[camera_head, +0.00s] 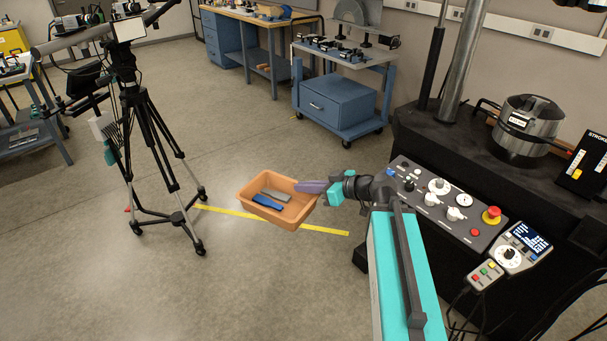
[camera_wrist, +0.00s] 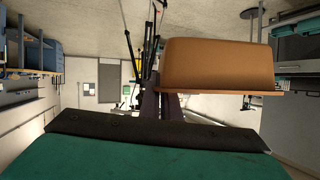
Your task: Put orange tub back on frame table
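The orange tub (camera_head: 268,212) is in the middle of the head view, held upright in the air above the floor. A blue bar (camera_head: 268,202) and a grey bar (camera_head: 276,195) lie inside it. My gripper (camera_head: 304,187) reaches in from the right, with its purple fingers at the tub's right rim, and appears shut on it. In the wrist view the tub (camera_wrist: 215,62) fills the upper right, beside the dark fingers (camera_wrist: 166,104); the exact grip is partly hidden. The black table (camera_head: 405,135) with metal columns, seemingly the frame table, stands at the right.
A control panel (camera_head: 450,205) and a handheld pendant (camera_head: 512,250) line the black table's near edge; a metal pot-like vessel (camera_head: 527,130) stands behind. A tripod (camera_head: 155,130) stands left of the tub. A blue cart (camera_head: 340,103) is behind. Floor between is open.

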